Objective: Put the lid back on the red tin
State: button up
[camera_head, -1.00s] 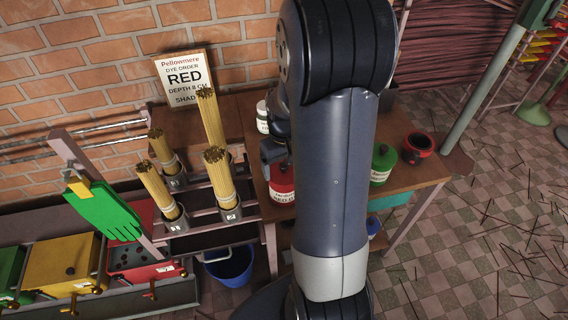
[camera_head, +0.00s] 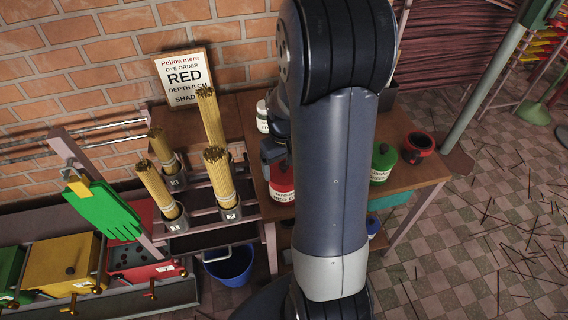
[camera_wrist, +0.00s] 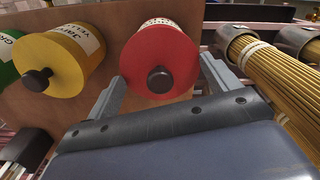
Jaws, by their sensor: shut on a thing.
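The red tin (camera_head: 281,184) stands on the wooden bench, with a white label on its side. It is partly hidden behind my arm in the head view, and its labelled side (camera_wrist: 158,21) shows in the wrist view. The red lid (camera_wrist: 150,52) with a black knob is at the tin's mouth, lined up with it. My gripper (camera_wrist: 166,82) has one finger on each side of the lid and is shut on it. I cannot tell whether the lid is fully seated. In the head view my gripper (camera_head: 273,152) is at the tin's top, mostly hidden by my arm.
A yellow tin (camera_wrist: 62,60) stands close beside the red one in the wrist view. Incense bundles (camera_head: 220,172) in metal cups stand close on the left.

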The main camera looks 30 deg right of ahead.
dwell(0.3)
jog(key=o, duration=0.9)
jog(key=shift+c, duration=0.2)
jog(key=shift+r, duration=0.1)
jog(key=shift+r+p, duration=2.8)
jog(key=shift+r, duration=0.6)
grip_shut()
